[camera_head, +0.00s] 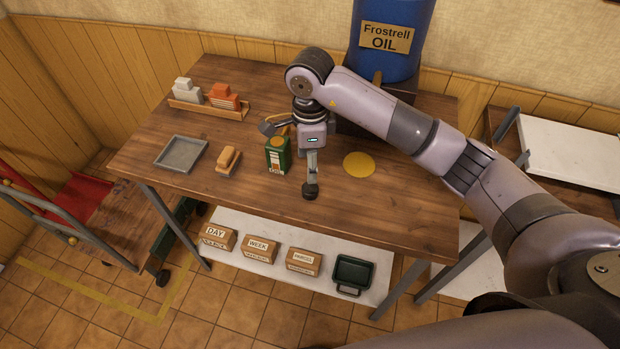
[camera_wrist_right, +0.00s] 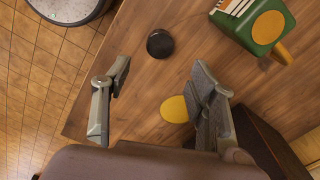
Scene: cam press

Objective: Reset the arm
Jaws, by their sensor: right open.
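My right arm reaches in from the right over the wooden table (camera_head: 250,205). My right gripper (camera_head: 291,155) hangs above the table, beside a green carton (camera_head: 278,161) with an orange round mark. In the right wrist view the gripper (camera_wrist_right: 160,85) has its two fingers wide apart, with nothing between them. The green carton (camera_wrist_right: 252,32) lies beyond the right finger in that view. A small black round piece (camera_wrist_right: 160,43) sits on the table past the fingertips; it also shows in the head view (camera_head: 310,193). My left gripper is not in view.
A yellow disc (camera_head: 359,165) lies flat on the table. A grey tray (camera_head: 181,154), an orange-and-white block (camera_head: 228,161) and a wooden rack (camera_head: 206,111) stand left. A blue oil barrel (camera_head: 393,42) stands behind the arm. Boxes and a green bin (camera_head: 353,273) sit below.

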